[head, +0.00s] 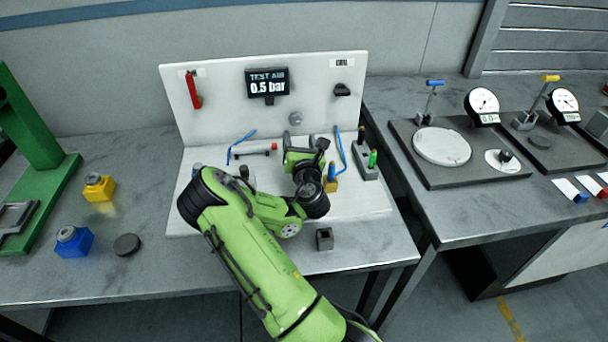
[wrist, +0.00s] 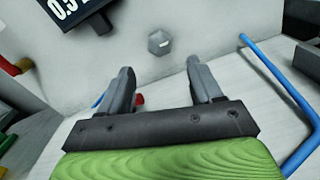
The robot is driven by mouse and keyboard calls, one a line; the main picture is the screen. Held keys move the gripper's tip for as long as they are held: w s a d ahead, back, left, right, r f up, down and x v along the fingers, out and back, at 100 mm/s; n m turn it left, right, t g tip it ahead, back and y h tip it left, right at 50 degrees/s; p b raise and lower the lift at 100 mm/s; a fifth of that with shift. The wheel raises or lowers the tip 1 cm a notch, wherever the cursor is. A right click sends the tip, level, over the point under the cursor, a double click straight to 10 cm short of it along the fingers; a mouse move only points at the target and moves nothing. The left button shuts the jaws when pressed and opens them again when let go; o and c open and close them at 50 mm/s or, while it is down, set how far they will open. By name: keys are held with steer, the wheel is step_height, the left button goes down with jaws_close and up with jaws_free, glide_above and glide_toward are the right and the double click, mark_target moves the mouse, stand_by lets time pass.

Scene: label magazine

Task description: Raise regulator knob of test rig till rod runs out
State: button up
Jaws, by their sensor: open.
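The test rig's white panel (head: 220,110) stands upright on the bench, with a display (head: 268,84) reading "TEST AIR 0.5 Bar". A small grey hexagonal knob (head: 295,118), apparently the regulator knob, sits on the panel below the display. It also shows in the wrist view (wrist: 159,42), ahead of the fingers. My gripper (head: 299,141) is open and empty, apart from the knob and just short of it. A small cylinder (head: 252,151) with a red end lies on the rig's base, left of my gripper; how far its rod is out I cannot tell. My fingers partly hide it in the wrist view.
A red lever (head: 193,90) and a dark knob (head: 342,89) are on the panel. Blue hoses (head: 341,148) rise on both sides of my gripper. A valve block (head: 366,160) stands at right. Yellow (head: 99,188) and blue (head: 73,240) blocks stand left.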

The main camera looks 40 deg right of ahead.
steer(key=b+v, duration=0.6)
steer(key=v, duration=0.1)
steer(key=shift+s+a, duration=0.25)
steer(key=shift+s, duration=0.1)
steer(key=shift+w+d+r, duration=0.1)
stand_by(1.3)
